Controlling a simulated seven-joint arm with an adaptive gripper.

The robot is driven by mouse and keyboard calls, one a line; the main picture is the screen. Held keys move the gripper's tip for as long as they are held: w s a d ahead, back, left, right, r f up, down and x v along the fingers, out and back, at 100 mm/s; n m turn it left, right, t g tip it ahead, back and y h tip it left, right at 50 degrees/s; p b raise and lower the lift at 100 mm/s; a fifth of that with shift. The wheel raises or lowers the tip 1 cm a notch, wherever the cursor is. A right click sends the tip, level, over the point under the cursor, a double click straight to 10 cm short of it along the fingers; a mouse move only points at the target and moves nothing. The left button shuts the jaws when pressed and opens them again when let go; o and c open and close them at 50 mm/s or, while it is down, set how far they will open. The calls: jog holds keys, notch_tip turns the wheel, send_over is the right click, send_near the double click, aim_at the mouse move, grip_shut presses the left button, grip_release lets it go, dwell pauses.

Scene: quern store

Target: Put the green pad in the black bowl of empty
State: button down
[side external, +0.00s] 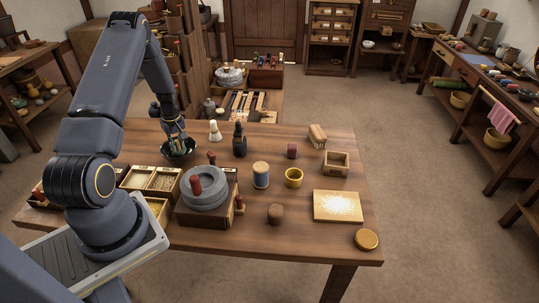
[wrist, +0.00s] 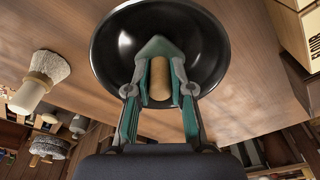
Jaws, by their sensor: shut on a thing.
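The black bowl (side external: 191,155) stands at the back left of the table, below my gripper (side external: 176,141). In the wrist view the round, glossy bowl (wrist: 112,50) fills the top middle. I cannot tell whether the pad touches the bowl. The fingers hide part of both.
A white-topped brush (side external: 215,131) and a dark bottle (side external: 239,140) stand right of the bowl. Open grain boxes (side external: 164,181) and a round quern stone (side external: 205,190) are nearer the front. A blue spool (side external: 261,175) and yellow cup (side external: 293,178) stand mid-table.

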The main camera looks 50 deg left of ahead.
jog(key=shift+f, duration=0.75)
jog(key=shift+f, duration=0.15)
jog(key=c, duration=1)
grip_release()
